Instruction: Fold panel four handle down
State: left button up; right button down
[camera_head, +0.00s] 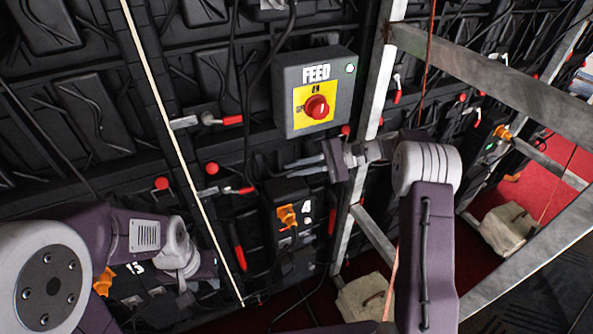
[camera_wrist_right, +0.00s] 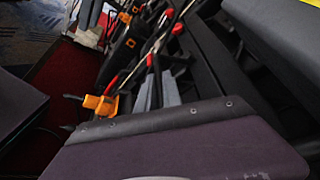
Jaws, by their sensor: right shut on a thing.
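The box marked 4 (camera_head: 290,215), with an orange connector, sits on the black panel wall at lower middle in the head view. My right gripper (camera_head: 290,165) reaches in from the right, just above this box. In the right wrist view its grey fingers (camera_wrist_right: 158,88) are closed around a dark lever with a red tip (camera_wrist_right: 150,61), which looks like panel four's handle. The gripped part is mostly hidden. My left gripper (camera_head: 187,290) is at lower left near the box marked 3 (camera_head: 135,268); its jaws are too small and covered to read.
A grey FEED box (camera_head: 312,92) with a red rotary switch is above the right gripper. Other red-handled levers (camera_head: 218,120) dot the wall. Metal frame bars (camera_head: 500,85) cross at right. A pale cord (camera_head: 165,100) hangs at left. Pale bags (camera_head: 365,298) rest on the red floor.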

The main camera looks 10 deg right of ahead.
jog(key=w+f+n+y+b, duration=0.1)
jog(key=n+b, duration=0.1)
jog(key=b, duration=0.1)
jog(key=f+n+t+y+b, duration=0.1)
jog(key=n+b, duration=0.1)
jog(key=b, duration=0.2)
jog(key=w+a+f+n+b, duration=0.1)
jog(key=f+n+b, duration=0.1)
jog(key=b, duration=0.1)
jog(key=shift+w+y+b, duration=0.3)
jog(key=shift+w+y, duration=0.05)
jog(key=shift+y, duration=0.05)
jog(key=shift+w+a+n+y+b, duration=0.1)
jog(key=shift+w+n+y+b, duration=0.25)
jog(key=shift+n+b, duration=0.6)
jog(key=shift+w+n+b, duration=0.2)
jog(key=shift+n+b, duration=0.15)
jog(key=shift+r, duration=0.1)
jog(key=c, duration=1.5)
grip_release()
jog(key=shift+r, duration=0.1)
